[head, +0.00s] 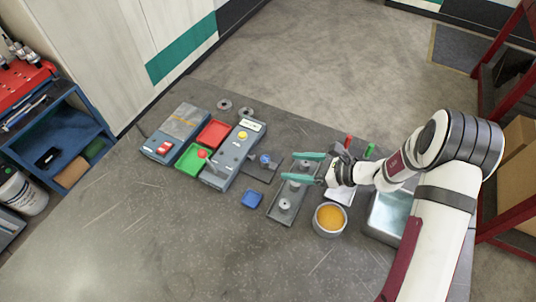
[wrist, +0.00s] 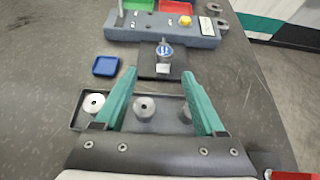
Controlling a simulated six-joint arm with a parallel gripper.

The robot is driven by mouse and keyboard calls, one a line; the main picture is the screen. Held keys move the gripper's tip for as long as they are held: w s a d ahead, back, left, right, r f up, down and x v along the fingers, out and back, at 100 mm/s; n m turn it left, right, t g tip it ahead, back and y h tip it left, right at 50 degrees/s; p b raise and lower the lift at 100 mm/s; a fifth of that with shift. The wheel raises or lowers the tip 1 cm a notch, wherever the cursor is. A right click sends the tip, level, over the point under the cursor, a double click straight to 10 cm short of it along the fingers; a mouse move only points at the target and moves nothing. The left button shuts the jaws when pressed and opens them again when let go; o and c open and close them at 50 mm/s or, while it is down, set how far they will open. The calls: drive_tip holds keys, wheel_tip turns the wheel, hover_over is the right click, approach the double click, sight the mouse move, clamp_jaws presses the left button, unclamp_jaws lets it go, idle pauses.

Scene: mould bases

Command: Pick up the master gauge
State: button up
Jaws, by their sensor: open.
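A dark shallow tray (head: 275,215) holds several grey metal cylinders with a centre hole; which one is the master gauge I cannot tell. In the wrist view the tray (wrist: 165,126) shows a middle cylinder (wrist: 145,105) between the fingers, a left cylinder (wrist: 94,103) outside them, and a right one (wrist: 185,114) partly hidden by the right finger. My gripper (head: 291,167) is open and empty, with teal fingers over the tray; it also shows in the wrist view (wrist: 159,74). A blue-faced dial gauge (wrist: 164,52) stands on a dark plate beyond the fingertips.
A blue dish (head: 252,197) lies left of the tray. A bowl with orange contents (head: 330,218) and a metal bin (head: 384,222) stand right. A button box (head: 232,156), green bin (head: 188,161) and red bin (head: 213,133) stand behind left. The front left table is clear.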

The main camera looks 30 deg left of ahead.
sight(269, 160)
drive_tip(key=x, duration=0.9)
drive_tip(key=shift+w+a+f, duration=0.1)
drive_tip(key=shift+w+a, duration=0.05)
drive_tip(key=shift+w, duration=0.2)
clamp_jaws()
